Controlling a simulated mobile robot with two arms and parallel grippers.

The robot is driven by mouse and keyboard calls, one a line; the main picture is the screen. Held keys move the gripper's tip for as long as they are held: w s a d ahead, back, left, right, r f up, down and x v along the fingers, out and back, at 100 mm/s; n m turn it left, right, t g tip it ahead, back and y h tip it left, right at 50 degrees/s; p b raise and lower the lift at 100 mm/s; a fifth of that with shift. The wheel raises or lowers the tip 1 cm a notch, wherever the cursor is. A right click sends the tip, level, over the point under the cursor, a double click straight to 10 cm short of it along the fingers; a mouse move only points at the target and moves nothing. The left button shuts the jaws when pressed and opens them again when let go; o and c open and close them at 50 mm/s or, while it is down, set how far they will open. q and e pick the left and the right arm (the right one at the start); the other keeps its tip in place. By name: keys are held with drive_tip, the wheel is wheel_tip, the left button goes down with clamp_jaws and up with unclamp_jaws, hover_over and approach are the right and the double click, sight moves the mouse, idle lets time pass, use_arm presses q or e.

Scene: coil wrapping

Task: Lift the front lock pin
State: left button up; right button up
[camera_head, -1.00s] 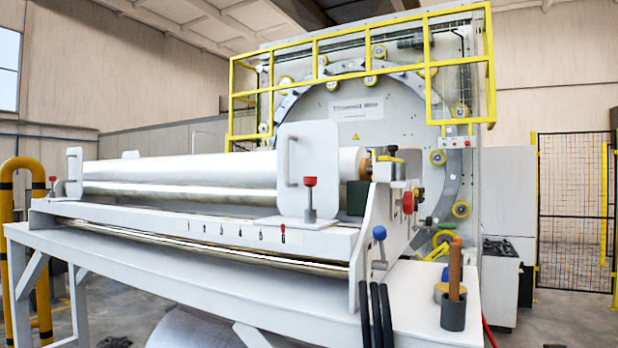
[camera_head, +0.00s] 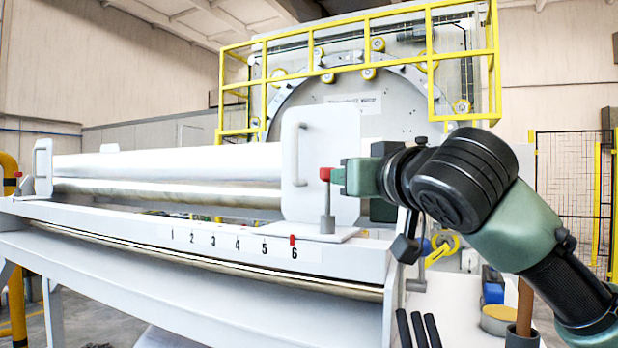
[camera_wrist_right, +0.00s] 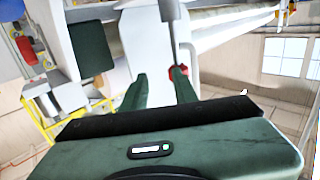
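The front lock pin has a red knob (camera_head: 325,174) on a grey stem (camera_head: 327,212). It stands upright on the base of the near white end plate (camera_head: 345,140). My right gripper (camera_head: 339,175) reaches in from the right at knob height, its fingertips at or very close to the knob. In the right wrist view the two green fingers (camera_wrist_right: 159,80) are apart with a gap between them. The red knob (camera_wrist_right: 180,71) shows at the tip of the right-hand finger, partly hidden by it. Contact cannot be told. My left gripper is out of view.
A white roll (camera_head: 170,163) lies behind the numbered rail (camera_head: 230,243). My right arm covers much of the machine's right end. A blue item (camera_head: 493,287), a tape roll (camera_head: 496,318) and black rods (camera_head: 418,328) are at the lower right.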

sight(328, 171)
drive_tip(key=shift+n+y, duration=0.3)
drive_tip(key=shift+y, duration=0.1)
drive_tip(key=w+a+p, duration=0.2)
drive_tip(key=a, duration=0.1)
drive_tip(key=w+a+p, duration=0.1)
drive_tip(key=shift+w+a+r, duration=0.15)
drive_tip(key=shift+a+r, duration=0.1)
drive_tip(key=shift+r, duration=0.15)
drive_tip(key=shift+w+a+f+p, duration=0.15)
drive_tip(key=shift+w+p, duration=0.35)
drive_tip(key=shift+w, duration=0.75)
drive_tip(key=shift+w+f, duration=0.1)
drive_tip(key=c, duration=0.9)
clamp_jaws()
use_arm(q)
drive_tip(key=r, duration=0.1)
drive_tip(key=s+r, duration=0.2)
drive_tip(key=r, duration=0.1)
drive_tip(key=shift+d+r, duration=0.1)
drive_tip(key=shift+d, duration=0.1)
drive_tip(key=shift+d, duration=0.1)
